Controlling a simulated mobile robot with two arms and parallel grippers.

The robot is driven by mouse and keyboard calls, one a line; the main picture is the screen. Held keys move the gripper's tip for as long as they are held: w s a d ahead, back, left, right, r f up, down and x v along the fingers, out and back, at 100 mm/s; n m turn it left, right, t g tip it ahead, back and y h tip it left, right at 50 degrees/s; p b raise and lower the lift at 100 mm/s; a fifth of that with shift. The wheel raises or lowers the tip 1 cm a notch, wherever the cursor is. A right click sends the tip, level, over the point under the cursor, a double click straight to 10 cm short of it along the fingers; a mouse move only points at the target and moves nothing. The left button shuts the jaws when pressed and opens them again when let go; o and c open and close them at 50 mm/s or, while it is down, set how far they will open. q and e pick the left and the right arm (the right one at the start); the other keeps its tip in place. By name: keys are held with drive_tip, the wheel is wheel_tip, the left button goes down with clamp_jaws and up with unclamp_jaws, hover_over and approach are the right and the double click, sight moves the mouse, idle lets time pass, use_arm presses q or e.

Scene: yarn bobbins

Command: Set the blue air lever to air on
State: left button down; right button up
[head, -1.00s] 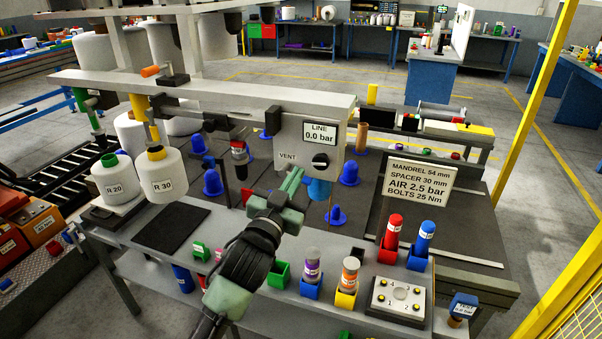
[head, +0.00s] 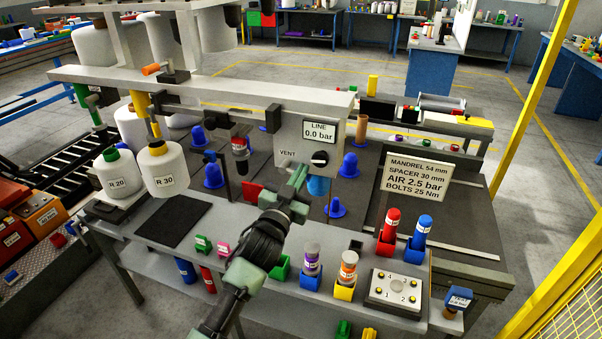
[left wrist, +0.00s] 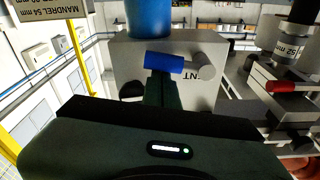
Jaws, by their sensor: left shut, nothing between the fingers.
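The grey air unit (head: 290,145) carries a display (head: 320,132) reading LINE 0.0 bar, a VENT marking and a black knob (head: 320,158). My left gripper (head: 301,170) is shut and empty, in front of the unit below the VENT marking. The blue air lever (left wrist: 164,63) shows in the left wrist view, lying sideways from its grey pivot (left wrist: 206,68). In that view the left fingertips (left wrist: 162,82) are right at the lever; I cannot tell whether they touch. In the head view my gripper hides the lever. My right gripper is not in view.
A blue bowl (head: 318,186) hangs under the unit, close to my left gripper. A red handle (head: 252,190) is to its left. Spools, bobbins and a button box (head: 396,290) stand on the bench. A sign (head: 416,177) reads AIR 2.5 bar.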

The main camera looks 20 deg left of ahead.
use_arm(q)
drive_tip(key=shift+f+m, duration=0.3)
drive_tip(key=shift+m, duration=0.4)
drive_tip(key=a+f+m+g+h+p, duration=0.1)
drive_tip(key=f+m, duration=0.5)
drive_tip(key=m, duration=1)
drive_tip(key=shift+a+g+h, duration=0.4)
drive_tip(key=shift+a+h, duration=0.2)
drive_tip(key=shift+a, duration=0.7)
drive_tip(key=shift+m, duration=0.3)
drive_tip(key=shift+w, duration=0.1)
